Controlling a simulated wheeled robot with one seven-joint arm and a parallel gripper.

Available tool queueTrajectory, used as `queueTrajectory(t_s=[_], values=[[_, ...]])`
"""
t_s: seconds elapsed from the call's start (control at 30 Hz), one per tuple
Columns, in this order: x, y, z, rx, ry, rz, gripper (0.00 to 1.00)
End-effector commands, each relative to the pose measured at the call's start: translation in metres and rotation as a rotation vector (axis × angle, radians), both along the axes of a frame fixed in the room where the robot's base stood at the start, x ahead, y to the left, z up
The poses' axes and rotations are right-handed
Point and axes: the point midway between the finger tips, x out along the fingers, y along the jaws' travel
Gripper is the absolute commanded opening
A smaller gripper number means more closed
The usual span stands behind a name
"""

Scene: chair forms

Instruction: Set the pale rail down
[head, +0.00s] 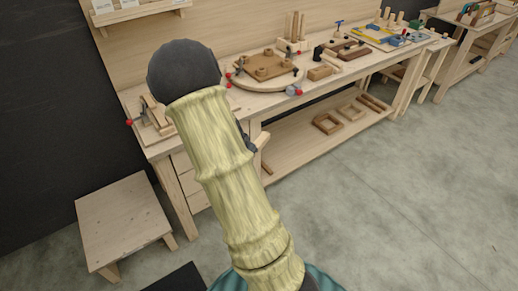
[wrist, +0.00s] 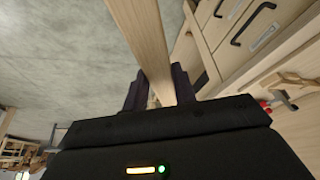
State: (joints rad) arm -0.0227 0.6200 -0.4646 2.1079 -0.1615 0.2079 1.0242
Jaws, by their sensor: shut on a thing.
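The pale rail (wrist: 147,42) is a long, straight light-wood strip. In the wrist view it runs from the top edge down between the two dark fingers of my gripper (wrist: 157,88), which is shut on it. Its far end is out of the picture at the top. Grey floor shows to its left and a drawer unit to its right. In the head view my arm hides most of my gripper; a small pale wooden end (head: 263,140) shows beside the arm, in front of the bench, and may be part of the rail.
A long wooden workbench (head: 215,108) carries a round board (head: 262,72), clamps and several wooden parts. Its lower shelf (head: 300,150) holds small frames. A low wooden stool (head: 122,215) stands at the left. The grey floor (head: 400,210) at the right is clear.

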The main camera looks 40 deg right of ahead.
Motion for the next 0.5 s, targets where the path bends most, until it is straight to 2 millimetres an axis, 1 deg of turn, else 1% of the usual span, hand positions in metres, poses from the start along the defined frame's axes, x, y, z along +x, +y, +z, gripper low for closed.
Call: queueTrajectory(t_s=[0.07, 0.13, 0.27, 0.37, 0.47, 0.5], values=[[0.006, 0.004, -0.01, 0.002, 0.002, 0.095, 0.01], [0.014, 0.012, -0.02, 0.004, 0.002, 0.205, 0.01], [0.03, 0.034, -0.041, 0.004, 0.003, 0.434, 0.01], [0.04, 0.053, -0.058, 0.004, 0.004, 0.609, 0.01], [0.048, 0.077, -0.078, 0.005, 0.004, 0.799, 0.01], [0.051, 0.088, -0.085, 0.005, 0.003, 0.876, 0.01]])
